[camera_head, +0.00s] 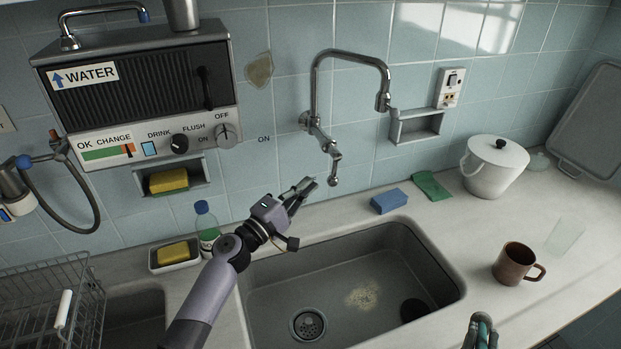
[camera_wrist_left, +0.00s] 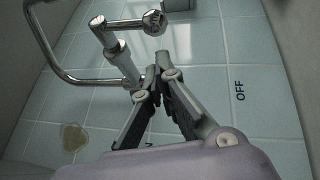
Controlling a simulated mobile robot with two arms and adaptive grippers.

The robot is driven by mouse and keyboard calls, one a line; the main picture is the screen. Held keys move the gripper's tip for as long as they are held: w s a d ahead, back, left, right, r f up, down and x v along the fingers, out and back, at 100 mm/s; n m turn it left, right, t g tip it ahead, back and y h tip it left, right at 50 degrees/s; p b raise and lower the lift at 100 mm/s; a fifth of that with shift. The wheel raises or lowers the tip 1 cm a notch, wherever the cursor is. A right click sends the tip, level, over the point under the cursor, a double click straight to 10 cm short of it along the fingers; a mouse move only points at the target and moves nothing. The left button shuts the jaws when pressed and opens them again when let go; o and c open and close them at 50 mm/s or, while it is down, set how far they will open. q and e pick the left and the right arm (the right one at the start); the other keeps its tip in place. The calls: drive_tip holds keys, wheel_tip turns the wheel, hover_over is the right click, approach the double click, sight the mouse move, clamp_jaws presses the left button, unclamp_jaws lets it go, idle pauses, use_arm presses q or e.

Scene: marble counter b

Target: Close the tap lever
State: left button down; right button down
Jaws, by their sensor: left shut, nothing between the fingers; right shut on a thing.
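The chrome tap (camera_head: 314,95) is fixed to the tiled wall above the sink. Its short lever (camera_head: 333,168) hangs down below the tap body, ending in a rounded tip. My left gripper (camera_head: 312,184) is shut and empty, just left of the lever's lower end, with a small gap apparent. In the left wrist view, my left gripper's fingertips (camera_wrist_left: 166,62) meet close to the tap's chrome parts (camera_wrist_left: 122,62), with a round chrome end (camera_wrist_left: 155,23) beyond. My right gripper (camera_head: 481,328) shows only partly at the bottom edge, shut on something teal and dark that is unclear.
"OFF" (camera_wrist_left: 240,90) is printed on the tiles in the left wrist view, and "ON" (camera_head: 264,139) on the wall. The sink (camera_head: 270,290) lies below. A bottle (camera_head: 206,220), blue sponge (camera_head: 389,201), white pot (camera_head: 492,170) and brown mug (camera_head: 513,263) stand around it.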

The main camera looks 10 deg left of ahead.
sight(333, 167)
drive_tip(key=shift+r, duration=0.45)
use_arm(q)
drive_tip(key=shift+w+d+r, duration=0.15)
drive_tip(key=shift+d+r, duration=0.05)
drive_tip(key=shift+d, duration=0.55)
use_arm(e)
drive_tip(key=shift+f, duration=0.1)
